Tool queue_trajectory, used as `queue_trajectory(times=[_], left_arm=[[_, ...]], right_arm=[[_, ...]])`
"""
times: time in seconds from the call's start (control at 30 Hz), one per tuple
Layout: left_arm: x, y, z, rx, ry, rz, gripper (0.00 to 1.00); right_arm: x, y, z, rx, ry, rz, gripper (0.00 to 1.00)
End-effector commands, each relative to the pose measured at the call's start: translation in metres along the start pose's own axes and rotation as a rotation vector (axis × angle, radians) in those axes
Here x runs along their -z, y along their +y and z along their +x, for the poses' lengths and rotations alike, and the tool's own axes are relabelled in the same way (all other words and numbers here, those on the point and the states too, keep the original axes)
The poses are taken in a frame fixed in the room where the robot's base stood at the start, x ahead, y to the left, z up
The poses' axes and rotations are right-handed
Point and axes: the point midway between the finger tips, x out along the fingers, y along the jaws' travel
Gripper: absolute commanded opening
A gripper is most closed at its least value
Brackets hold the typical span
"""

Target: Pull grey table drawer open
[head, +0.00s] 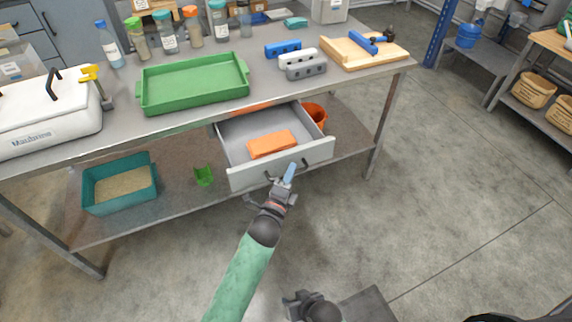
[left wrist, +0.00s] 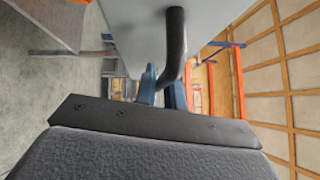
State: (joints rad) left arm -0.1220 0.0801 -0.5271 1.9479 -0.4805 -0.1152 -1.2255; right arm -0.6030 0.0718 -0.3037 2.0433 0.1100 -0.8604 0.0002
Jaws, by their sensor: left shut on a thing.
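The grey table drawer (head: 317,154) is pulled out from under the tabletop, with its inside showing and an orange block (head: 271,144) lying in it. Its dark handle (head: 305,164) is on the front panel, partly hidden by my left gripper (head: 288,174). My left gripper is shut on the handle. In the left wrist view the dark curved handle (left wrist: 175,45) passes between the blue fingers (left wrist: 162,88), close to the pale drawer front (left wrist: 125,25). My right gripper (head: 293,302) is low in the head view, away from the table, and its fingers are unclear.
The tabletop holds a green tray (head: 145,98), several bottles, grey and blue blocks, and a wooden board (head: 343,52). On the lower shelf are a teal bin (head: 90,195), a green scoop (head: 204,176) and an orange pot (head: 316,113). The floor (head: 450,190) right of the table is clear.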

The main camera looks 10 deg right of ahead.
Motion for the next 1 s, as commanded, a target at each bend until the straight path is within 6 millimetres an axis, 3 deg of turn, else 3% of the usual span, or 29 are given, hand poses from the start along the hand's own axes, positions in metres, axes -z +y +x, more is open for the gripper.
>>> queue_trajectory(times=[0.4, 0.43, 0.53, 0.83, 1.0], left_arm=[[0.002, 0.001, -0.003, -0.002, 0.0, 0.0, 0.0], [0.002, 0.001, -0.003, -0.002, 0.0, 0.0, 0.13], [0.002, 0.0, -0.003, -0.002, 0.0, 0.0, 0.32], [0.002, 0.0, -0.003, -0.001, 0.0, 0.0, 0.32], [0.002, 0.001, -0.016, -0.001, 0.0, 0.0, 0.32]], right_arm=[[0.0, -0.001, -0.001, 0.002, -0.002, 0.0, 0.36], [0.0, -0.001, -0.001, 0.002, -0.003, 0.0, 0.36], [0.0, -0.001, -0.001, 0.002, -0.003, 0.0, 0.36], [0.0, -0.001, -0.001, 0.001, -0.003, 0.0, 0.36], [-0.001, 0.0, 0.001, 0.001, 0.004, 0.0, 0.36]])
